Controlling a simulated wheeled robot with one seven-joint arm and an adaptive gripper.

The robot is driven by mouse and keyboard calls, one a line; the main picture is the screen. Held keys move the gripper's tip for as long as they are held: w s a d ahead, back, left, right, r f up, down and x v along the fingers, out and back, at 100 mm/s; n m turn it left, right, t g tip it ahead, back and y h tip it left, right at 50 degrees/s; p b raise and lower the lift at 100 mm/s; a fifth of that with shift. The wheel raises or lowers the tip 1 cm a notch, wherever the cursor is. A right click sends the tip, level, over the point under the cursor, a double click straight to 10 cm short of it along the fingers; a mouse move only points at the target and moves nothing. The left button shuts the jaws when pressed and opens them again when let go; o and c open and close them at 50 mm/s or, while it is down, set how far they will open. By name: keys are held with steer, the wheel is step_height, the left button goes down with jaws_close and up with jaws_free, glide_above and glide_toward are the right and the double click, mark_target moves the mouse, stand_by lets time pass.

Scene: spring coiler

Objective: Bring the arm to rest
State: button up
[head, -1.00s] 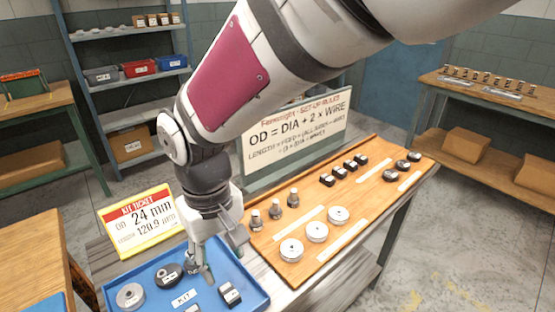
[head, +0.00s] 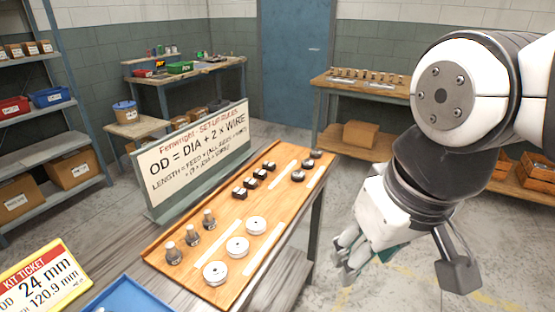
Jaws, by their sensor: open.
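My gripper (head: 345,262) is at the right of the head view, raised clear of the table, with its fingers apart and nothing between them. It hangs over the floor, to the right of the wooden board (head: 178,258). The arm is bent, with a large white joint near the camera. The blue tray (head: 125,298) shows only its far corner at the bottom edge, and its contents are out of view.
The board holds white discs (head: 237,247), grey posts (head: 191,236) and black blocks (head: 250,183). A rules sign (head: 195,160) stands behind it. A kit ticket (head: 42,281) reads 24 mm. A bench (head: 365,90) stands at the back; open floor lies right of the table.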

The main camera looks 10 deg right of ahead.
steer(key=shift+s+d+f+m, duration=0.2)
steer(key=shift+s+d, duration=0.25)
steer(key=shift+s, duration=0.15)
steer(key=shift+s+d+f+m, duration=0.1)
steer(key=shift+s+d+m, duration=0.1)
steer(key=shift+s+d, duration=0.3)
steer(key=shift+a, duration=0.15)
steer(key=shift+t, duration=0.6)
step_height(320, 180, up, 4)
steer(key=p, duration=0.3)
steer(key=shift+s, duration=0.15)
